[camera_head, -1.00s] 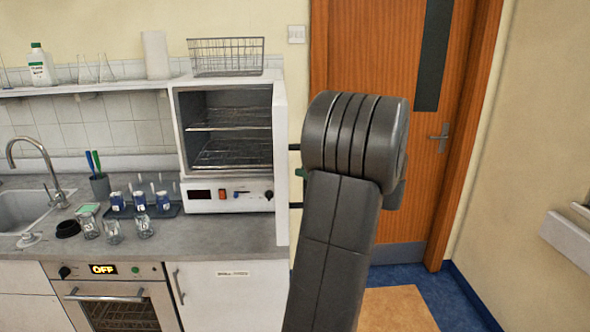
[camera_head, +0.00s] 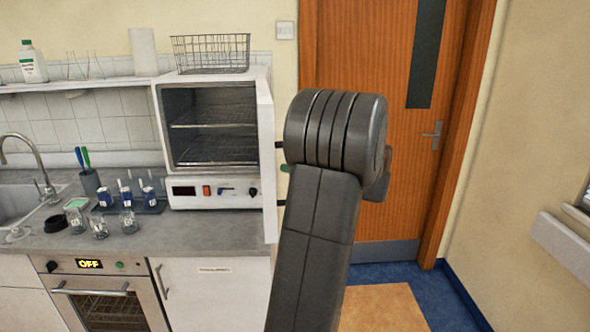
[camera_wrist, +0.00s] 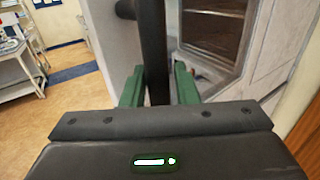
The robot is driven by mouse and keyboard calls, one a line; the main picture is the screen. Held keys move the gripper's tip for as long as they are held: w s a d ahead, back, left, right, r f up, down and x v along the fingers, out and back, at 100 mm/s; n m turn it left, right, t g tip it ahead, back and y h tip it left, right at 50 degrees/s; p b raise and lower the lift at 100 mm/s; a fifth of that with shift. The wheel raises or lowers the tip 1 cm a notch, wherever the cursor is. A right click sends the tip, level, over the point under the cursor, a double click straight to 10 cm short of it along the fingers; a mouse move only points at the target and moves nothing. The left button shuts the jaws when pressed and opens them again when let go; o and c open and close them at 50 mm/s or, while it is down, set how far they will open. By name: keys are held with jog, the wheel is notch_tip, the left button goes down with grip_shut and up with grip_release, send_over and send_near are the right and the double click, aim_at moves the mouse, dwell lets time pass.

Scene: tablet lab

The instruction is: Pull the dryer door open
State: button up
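The dryer (camera_head: 212,192) is a white cabinet with wire racks, standing on the counter's right end. Its door (camera_head: 266,165) stands swung out toward me, nearly edge-on, and the chamber is open to view. The dark door handle (camera_wrist: 155,60) runs upright between the green fingers of my gripper (camera_wrist: 159,86) in the wrist view. The fingers sit close on both sides of the bar and appear shut on it. In the head view my arm hides most of the gripper and handle; a bit of green finger shows beside the door.
Glassware and a rack of blue-labelled vials (camera_head: 128,203) stand on the counter (camera_head: 190,238) left of the dryer. A wire basket (camera_head: 210,54) sits above. A wooden door (camera_head: 385,205) is behind my arm. Floor to the right (camera_head: 382,308) is clear.

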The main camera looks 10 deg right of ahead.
jog(key=shift+o, duration=1)
jog(key=shift+w+a+f, duration=0.1)
jog(key=b+v, duration=0.3)
jog(key=v, duration=1.1)
jog(key=p+x, duration=0.3)
jog(key=x, duration=1.1)
jog(key=shift+f, duration=0.15)
